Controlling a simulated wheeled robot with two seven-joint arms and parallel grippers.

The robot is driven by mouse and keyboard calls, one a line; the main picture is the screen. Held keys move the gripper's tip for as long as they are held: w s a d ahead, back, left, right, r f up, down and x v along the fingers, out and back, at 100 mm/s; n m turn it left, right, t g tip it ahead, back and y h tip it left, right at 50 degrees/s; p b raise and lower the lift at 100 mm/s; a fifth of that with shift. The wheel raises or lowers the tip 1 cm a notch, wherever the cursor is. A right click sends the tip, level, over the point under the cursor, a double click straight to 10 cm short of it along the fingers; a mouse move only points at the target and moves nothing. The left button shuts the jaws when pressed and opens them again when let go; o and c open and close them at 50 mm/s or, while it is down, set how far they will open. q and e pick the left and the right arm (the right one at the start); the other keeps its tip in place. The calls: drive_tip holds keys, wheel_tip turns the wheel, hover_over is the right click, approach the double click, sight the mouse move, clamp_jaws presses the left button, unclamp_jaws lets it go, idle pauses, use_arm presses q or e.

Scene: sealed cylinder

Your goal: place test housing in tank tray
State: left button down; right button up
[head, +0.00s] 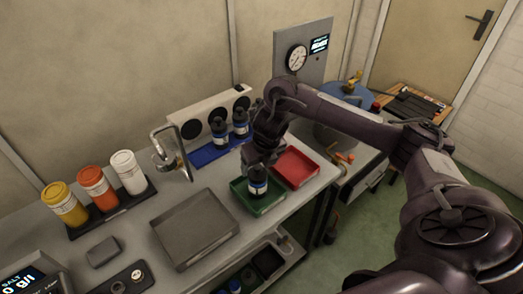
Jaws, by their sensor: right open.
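A dark cylindrical housing (258,182) with a white-and-blue label stands upright in the green tray (272,207). Two similar housings, one on the left (220,133) and one on the right (240,125), stand on the blue mat or tray (207,156) behind. A red tray (297,168) to the right of the green one looks empty. My right gripper (260,166) is open, directly above the housing in the green tray; its dark fingers hide the top of that housing, and I cannot tell whether they touch it. My left gripper is out of view.
A grey empty tray (194,230) lies on the bench, left of the green tray. Yellow, orange and white jars (96,192) stand at the left. A curved tap (172,155) rises behind the grey tray. A gauge panel (303,58) stands at the back.

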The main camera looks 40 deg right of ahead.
drive_tip(key=p+v, duration=0.1)
drive_tip(key=v, duration=0.3)
idle(0.4)
